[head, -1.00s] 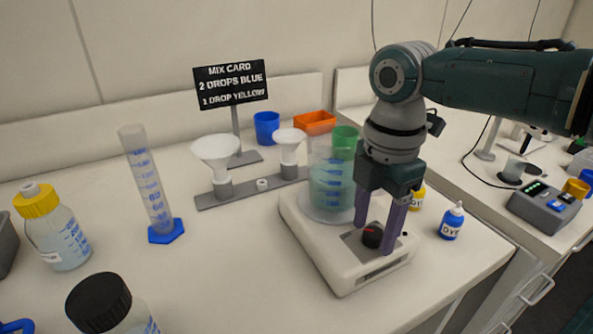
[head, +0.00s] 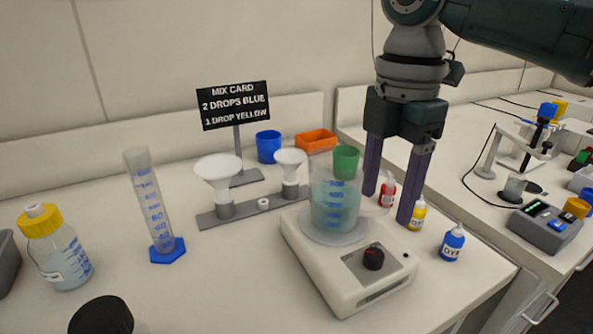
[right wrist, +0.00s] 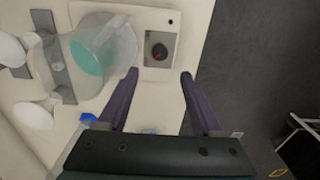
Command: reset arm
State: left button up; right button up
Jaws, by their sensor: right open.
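My right gripper (head: 392,205) is open and empty, its two purple fingers pointing down above the right part of the bench. It is raised clear of the stirrer's black knob (head: 373,258), which sits on the front of the white stirrer (head: 345,290). A beaker of teal liquid (head: 335,210) stands on the stirrer plate. In the right wrist view the open fingers (right wrist: 158,85) show with the knob (right wrist: 159,52) beyond them and apart from them. My left gripper is not in view.
Red (head: 387,190), yellow (head: 417,213) and blue (head: 452,243) dye bottles stand behind and right of the stirrer, close to the fingers in the picture. A graduated cylinder (head: 155,205), funnel rack (head: 240,212) and yellow-capped bottle (head: 55,250) stand left. The front middle bench is clear.

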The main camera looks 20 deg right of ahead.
dwell(0.4)
jog(key=s+a+f+m+t+y+p, duration=0.1)
jog(key=s+a+f+m+y, duration=0.1)
jog(key=s+a+f+m, duration=0.7)
jog(key=s+d+r+m+t+h, duration=0.1)
jog(key=s+r+m, duration=0.1)
jog(key=s+m, duration=0.3)
jog(key=s+d+r+m+t, duration=0.1)
jog(key=s+r+m+t, duration=0.1)
jog(key=s, duration=0.5)
notch_tip(320, 180, up, 38)
jog(key=m+p, duration=0.1)
jog(key=p, duration=3.7)
jog(key=shift+s+d+r+h+p, duration=0.2)
jog(key=shift+d+r+h+p, duration=0.05)
jog(key=shift+d+h+p, duration=0.15)
